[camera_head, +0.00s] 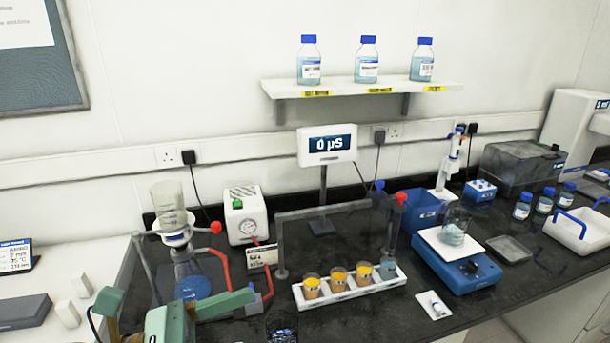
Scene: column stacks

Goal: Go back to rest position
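My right gripper is not in view. A white rack (350,293) with several cups, most of them orange, stands on the black bench (390,325) to the right of the green part.
A grey bar frame (325,209) stands behind the rack, near a "0 µS" display (327,145). Blue-capped bottles (522,207) and a white tray (580,232) are farther right. A shelf (360,89) holds three bottles.

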